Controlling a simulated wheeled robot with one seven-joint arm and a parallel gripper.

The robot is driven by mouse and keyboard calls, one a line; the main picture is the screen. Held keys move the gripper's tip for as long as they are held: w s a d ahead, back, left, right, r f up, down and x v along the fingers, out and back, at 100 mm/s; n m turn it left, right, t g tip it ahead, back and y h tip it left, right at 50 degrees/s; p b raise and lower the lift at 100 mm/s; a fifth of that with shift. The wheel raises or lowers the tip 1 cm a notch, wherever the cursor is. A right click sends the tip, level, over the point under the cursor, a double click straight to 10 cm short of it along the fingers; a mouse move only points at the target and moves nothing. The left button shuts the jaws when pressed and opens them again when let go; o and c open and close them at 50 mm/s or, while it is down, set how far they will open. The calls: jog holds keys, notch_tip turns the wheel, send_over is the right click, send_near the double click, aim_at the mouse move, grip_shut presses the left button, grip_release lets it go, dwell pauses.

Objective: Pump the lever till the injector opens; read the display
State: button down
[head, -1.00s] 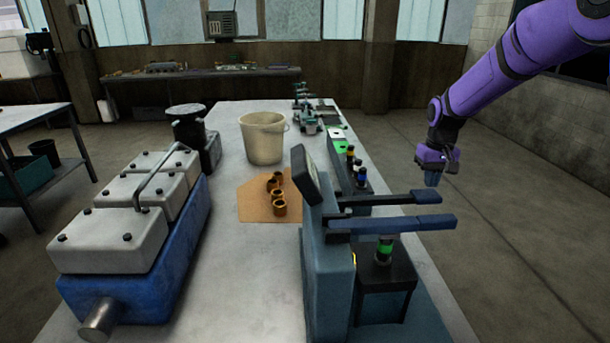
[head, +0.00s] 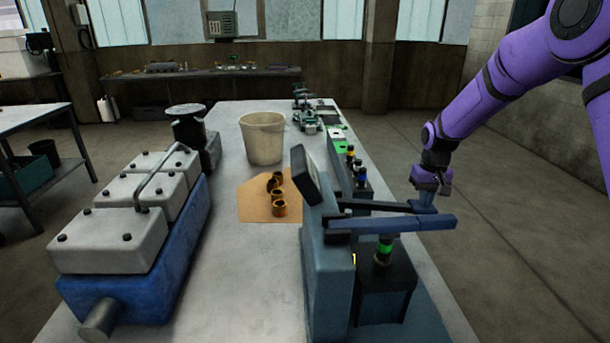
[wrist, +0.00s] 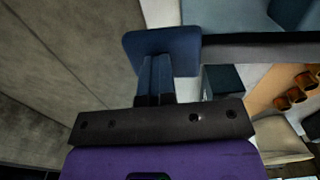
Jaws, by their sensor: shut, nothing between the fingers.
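The grey-blue tester (head: 328,270) stands at the front right of the bench. Its slanted display panel (head: 308,176) is seen too obliquely to read. Two dark arms with blue ends reach right from it; the far one is the lever (head: 380,206), sloping slightly down to the right. The injector (head: 384,250), with a green band, stands upright over a black box beneath the near arm. My gripper (head: 424,203) is shut and empty, with its tips down at the lever's blue end. In the wrist view, the shut fingers (wrist: 155,72) meet the blue lever pad (wrist: 160,42); contact looks likely.
A rack of injectors (head: 358,172) stands behind the tester. A white bucket (head: 262,140) and brown mat (head: 255,205) with several brass rings lie mid-bench. A blue engine block with grey covers (head: 110,235) fills the left. Open floor lies right of the bench.

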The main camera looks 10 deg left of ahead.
jog(key=shift+a+f, duration=0.15)
jog(key=shift+f, duration=1.35)
jog(key=shift+d+r, duration=0.2)
jog(key=shift+r, duration=2.05)
jog(key=shift+d+r, duration=0.2)
jog(key=shift+r, duration=2)
jog(key=shift+f, duration=0.1)
jog(key=shift+a+f, duration=0.15)
jog(key=shift+f, duration=2.1)
jog(key=shift+a+f, duration=0.15)
jog(key=shift+f, duration=2.05)
jog(key=shift+r, duration=4.55)
jog(key=shift+r, duration=0.1)
jog(key=shift+r, duration=1.9)
